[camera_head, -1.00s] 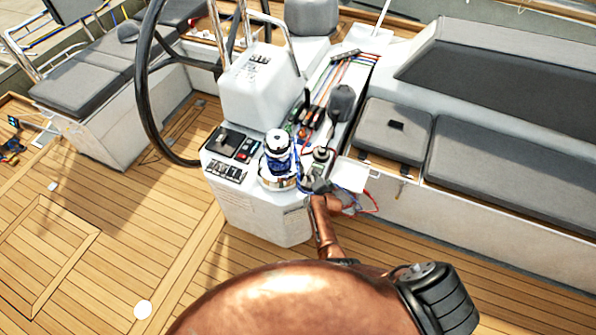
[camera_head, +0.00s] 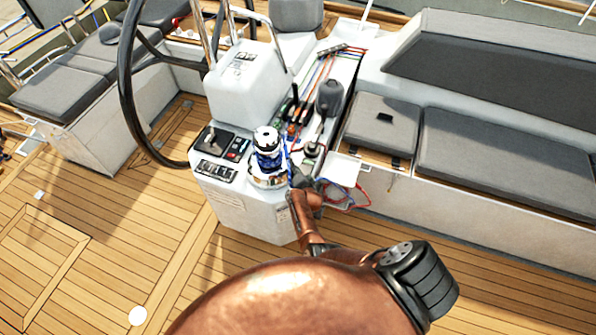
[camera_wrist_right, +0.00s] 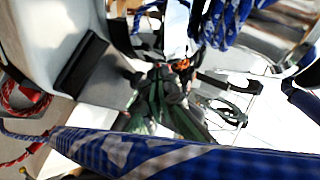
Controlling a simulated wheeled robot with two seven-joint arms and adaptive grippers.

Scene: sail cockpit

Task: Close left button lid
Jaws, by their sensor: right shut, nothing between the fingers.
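My right gripper (camera_head: 299,178) is shut and empty at the right side of the winch (camera_head: 267,150), low beside the white console (camera_head: 255,205). The winch has blue rope wound on it. I cannot make out the left button lid: it is too small or hidden by the winch, ropes and gripper. In the right wrist view, a blue patterned rope (camera_wrist_right: 190,157) crosses close to the camera. More blue rope (camera_wrist_right: 225,22) shows at the top, with dark and green parts in the middle. My left gripper is not in view.
A black steering wheel (camera_head: 124,85) stands left of the console. A black-handled lever (camera_head: 329,98) and coloured lines (camera_head: 322,68) lie behind the gripper. Red and blue rope (camera_head: 352,196) hangs at the right, by the grey-cushioned bench (camera_head: 505,165). The teak deck (camera_head: 130,225) is open at front left.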

